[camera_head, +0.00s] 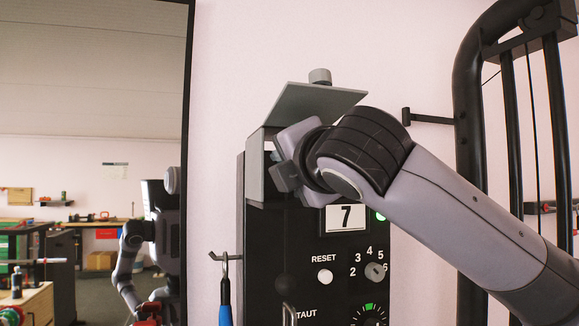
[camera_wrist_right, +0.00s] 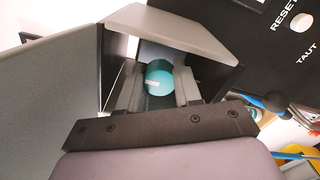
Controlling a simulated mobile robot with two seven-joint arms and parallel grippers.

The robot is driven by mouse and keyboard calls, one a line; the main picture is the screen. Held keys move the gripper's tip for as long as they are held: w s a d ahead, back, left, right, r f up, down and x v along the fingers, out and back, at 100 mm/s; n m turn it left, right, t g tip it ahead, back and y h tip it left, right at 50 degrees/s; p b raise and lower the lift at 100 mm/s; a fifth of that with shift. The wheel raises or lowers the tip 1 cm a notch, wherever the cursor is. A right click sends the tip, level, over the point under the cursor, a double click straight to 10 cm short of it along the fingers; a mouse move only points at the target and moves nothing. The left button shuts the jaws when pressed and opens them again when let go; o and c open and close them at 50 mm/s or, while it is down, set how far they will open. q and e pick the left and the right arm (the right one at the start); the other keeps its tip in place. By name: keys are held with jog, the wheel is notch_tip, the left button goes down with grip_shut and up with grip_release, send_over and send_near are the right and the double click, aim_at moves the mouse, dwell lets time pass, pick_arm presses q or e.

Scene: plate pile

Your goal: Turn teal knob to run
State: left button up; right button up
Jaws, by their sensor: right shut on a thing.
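The teal knob (camera_wrist_right: 158,77) sits inside a grey guard box (camera_wrist_right: 178,28) in the right wrist view, with a short pale mark on its face. My right gripper (camera_wrist_right: 158,88) has one finger on each side of the knob and is shut on it. In the head view, the guard box (camera_head: 318,100) is at the top left of the black control panel (camera_head: 318,250). My right wrist reaches into it from the right and hides the knob there. Any run label is hidden or out of view. My left gripper is not directly in view.
The panel has a display reading 7 (camera_head: 346,217), a white RESET button (camera_head: 325,276), a numbered selector (camera_head: 375,271) and a TAUT dial (camera_head: 370,317). A blue-handled tool (camera_head: 225,300) hangs left of it. A black frame (camera_head: 468,120) stands right; a mirror (camera_head: 188,150) stands left.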

jog(key=shift+a, duration=0.1)
dwell(0.3)
jog(key=o, duration=0.8)
jog(key=shift+c, duration=0.2)
jog(key=shift+s, duration=0.1)
jog(key=b+v, duration=0.2)
jog(key=v, duration=0.5)
